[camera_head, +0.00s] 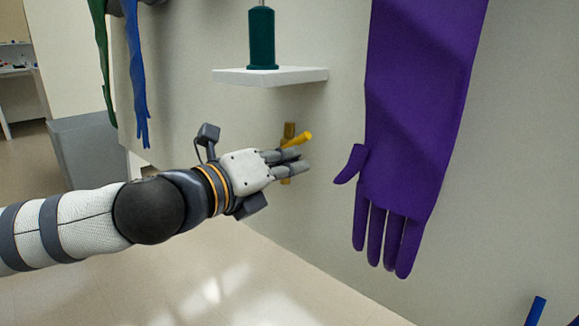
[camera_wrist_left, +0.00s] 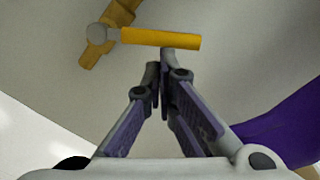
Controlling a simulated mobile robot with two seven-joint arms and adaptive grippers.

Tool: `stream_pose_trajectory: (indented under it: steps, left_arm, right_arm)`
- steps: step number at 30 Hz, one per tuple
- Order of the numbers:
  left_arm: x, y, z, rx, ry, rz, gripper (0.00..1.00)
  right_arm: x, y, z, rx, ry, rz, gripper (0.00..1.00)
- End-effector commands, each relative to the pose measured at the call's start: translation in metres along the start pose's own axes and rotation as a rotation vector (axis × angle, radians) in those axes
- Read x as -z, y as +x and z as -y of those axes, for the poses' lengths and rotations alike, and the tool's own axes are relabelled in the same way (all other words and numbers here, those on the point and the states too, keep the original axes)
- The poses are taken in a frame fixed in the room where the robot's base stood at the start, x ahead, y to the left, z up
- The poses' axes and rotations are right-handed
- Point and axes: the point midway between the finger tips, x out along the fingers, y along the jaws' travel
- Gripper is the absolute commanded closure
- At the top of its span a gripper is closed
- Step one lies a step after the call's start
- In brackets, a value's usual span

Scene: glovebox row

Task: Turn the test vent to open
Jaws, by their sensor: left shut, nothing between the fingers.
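The test vent is a brass valve body (camera_head: 289,130) on the pale wall below a small white shelf, with a yellow lever handle (camera_head: 298,139) pointing right and tilted upward. In the left wrist view the yellow handle (camera_wrist_left: 160,39) runs right from a round grey hub (camera_wrist_left: 97,33) on the brass body (camera_wrist_left: 118,14). My left gripper (camera_head: 304,160) is shut and empty, just below the handle. In the left wrist view its closed fingertips (camera_wrist_left: 160,62) sit close under the handle; I cannot tell whether they touch it. The gripper hides part of the lower brass body. My right gripper is not visible.
A long purple glove (camera_head: 405,150) hangs from the wall just right of the vent. The white shelf (camera_head: 270,75) above holds a dark green bottle (camera_head: 262,38). Green and blue gloves (camera_head: 137,75) hang at upper left, above a grey bin (camera_head: 90,150).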

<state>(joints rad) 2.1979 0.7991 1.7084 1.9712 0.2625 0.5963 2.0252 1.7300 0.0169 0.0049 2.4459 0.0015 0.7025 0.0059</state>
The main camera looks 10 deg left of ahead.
Motion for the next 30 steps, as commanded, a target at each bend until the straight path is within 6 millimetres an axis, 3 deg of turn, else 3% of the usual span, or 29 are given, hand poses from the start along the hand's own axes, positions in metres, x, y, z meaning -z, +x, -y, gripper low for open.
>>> stream_pose_trajectory:
  steps: [11,30]
  left_arm:
    - [-0.013,0.000,0.006,-0.010,-0.177,0.003,1.00]
    - [-0.046,0.002,0.011,-0.033,-0.701,0.003,1.00]
  right_arm:
    - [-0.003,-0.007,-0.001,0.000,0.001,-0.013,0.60]
    - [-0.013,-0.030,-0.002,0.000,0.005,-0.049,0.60]
